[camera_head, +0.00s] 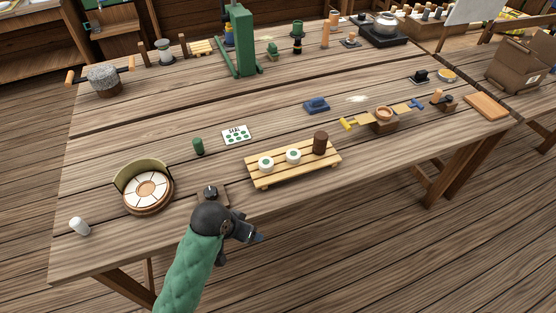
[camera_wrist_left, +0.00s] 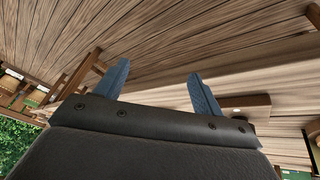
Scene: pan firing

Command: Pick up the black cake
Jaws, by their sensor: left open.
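A dark brown, nearly black cylinder (camera_head: 320,143) stands upright at the right end of a slatted wooden tray (camera_head: 262,181); it is the darkest piece there, and I cannot tell for certain that it is the black cake. Two white round pieces with green tops, a left one (camera_head: 266,164) and a right one (camera_head: 293,156), sit on the same tray. My left gripper (camera_head: 257,237) is at the table's front edge, left of and nearer than the tray. Its blue fingers are apart and empty in the left wrist view (camera_wrist_left: 160,72). My right gripper is not visible.
A round segmented dial (camera_head: 147,189) and a white cylinder (camera_head: 79,226) are at the left. A small wooden block with a dark knob (camera_head: 210,193) is just behind my left wrist. A green cylinder (camera_head: 198,147) and a marked card (camera_head: 236,134) lie behind the tray.

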